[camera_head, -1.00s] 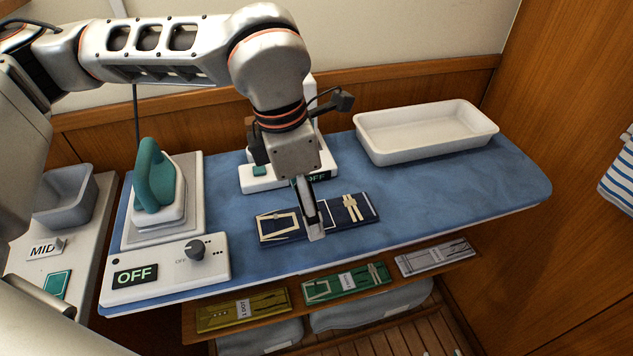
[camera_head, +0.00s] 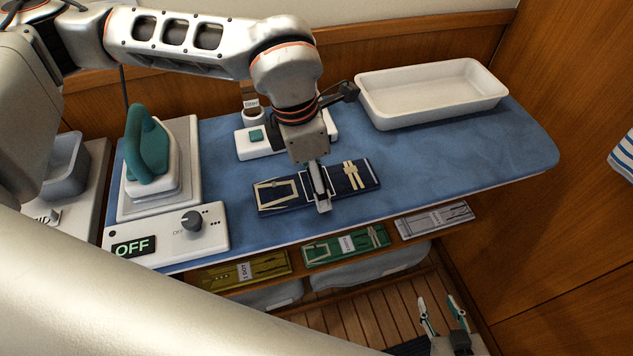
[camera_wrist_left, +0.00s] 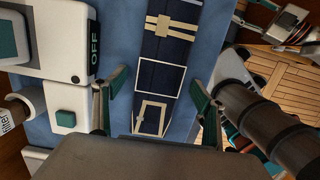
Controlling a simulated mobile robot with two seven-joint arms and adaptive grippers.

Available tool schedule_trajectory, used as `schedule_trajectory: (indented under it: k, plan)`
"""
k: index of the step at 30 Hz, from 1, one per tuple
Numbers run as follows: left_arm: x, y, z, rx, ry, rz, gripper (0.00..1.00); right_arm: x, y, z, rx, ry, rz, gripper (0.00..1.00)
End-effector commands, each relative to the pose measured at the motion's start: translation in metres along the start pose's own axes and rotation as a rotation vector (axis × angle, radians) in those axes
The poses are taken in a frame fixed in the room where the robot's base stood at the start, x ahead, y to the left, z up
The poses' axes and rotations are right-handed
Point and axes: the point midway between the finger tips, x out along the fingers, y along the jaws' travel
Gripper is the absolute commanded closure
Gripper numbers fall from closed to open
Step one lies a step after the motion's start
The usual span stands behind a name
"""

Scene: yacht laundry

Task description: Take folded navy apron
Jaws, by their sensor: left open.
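The folded navy apron (camera_head: 275,196) lies flat on the blue ironing surface (camera_head: 460,165). It has cream straps and pale outlines, and it also shows in the left wrist view (camera_wrist_left: 161,75). My left gripper (camera_head: 323,205) points down over the apron's middle and hides part of it in the head view. In the left wrist view my left gripper (camera_wrist_left: 157,88) is open, with one finger on each side of the apron; I cannot tell whether they touch it. My right gripper (camera_head: 437,300) is open and empty, low over the floor at the lower right.
A teal iron (camera_head: 147,150) stands on its base at the left, behind an OFF control panel (camera_head: 170,237). A white tray (camera_head: 400,115) sits at the back right. Yellow (camera_head: 245,268), green (camera_head: 345,244) and grey (camera_head: 433,220) folded items lie on a lower shelf.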

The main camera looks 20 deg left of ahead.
Motion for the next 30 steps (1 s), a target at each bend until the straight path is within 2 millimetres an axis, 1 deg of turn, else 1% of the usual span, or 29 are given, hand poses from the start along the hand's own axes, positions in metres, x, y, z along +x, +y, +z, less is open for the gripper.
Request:
schedule_trajectory:
  k: [7, 8, 9, 11, 12, 13, 23, 26, 30]
  plan:
    - [0.003, 0.0, 0.0, 0.0, 0.0, 0.0, 0.29, 0.0, 0.001, -0.002, 0.0, 0.004, 0.001, 0.6]
    - [0.002, 0.0, 0.0, 0.0, 0.0, 0.0, 0.34, 0.0, 0.001, -0.002, 0.0, 0.004, 0.001, 0.6]
    - [0.002, 0.0, 0.0, 0.0, 0.0, 0.0, 0.45, 0.0, 0.001, -0.002, 0.0, 0.003, 0.001, 0.6]
    - [0.002, 0.0, 0.0, 0.0, 0.0, 0.0, 0.6, 0.0, 0.0, -0.001, 0.0, 0.002, 0.0, 0.6]
    - [0.002, 0.0, 0.0, 0.0, 0.0, 0.0, 0.71, 0.001, 0.0, -0.001, 0.0, 0.001, 0.0, 0.6]
    - [0.002, 0.0, 0.0, 0.0, 0.0, 0.0, 0.75, 0.001, 0.0, 0.0, 0.0, 0.001, 0.0, 0.6]
    - [0.001, 0.0, 0.0, 0.0, -0.001, 0.0, 0.75, 0.001, 0.0, 0.003, 0.0, -0.005, -0.001, 0.6]
    - [-0.004, 0.001, 0.002, 0.0, -0.003, 0.001, 0.75, 0.001, 0.0, 0.003, 0.0, -0.005, -0.001, 0.6]
    - [-0.018, 0.001, 0.004, 0.0, -0.004, 0.002, 0.75, 0.001, 0.0, 0.003, 0.0, -0.005, -0.001, 0.6]
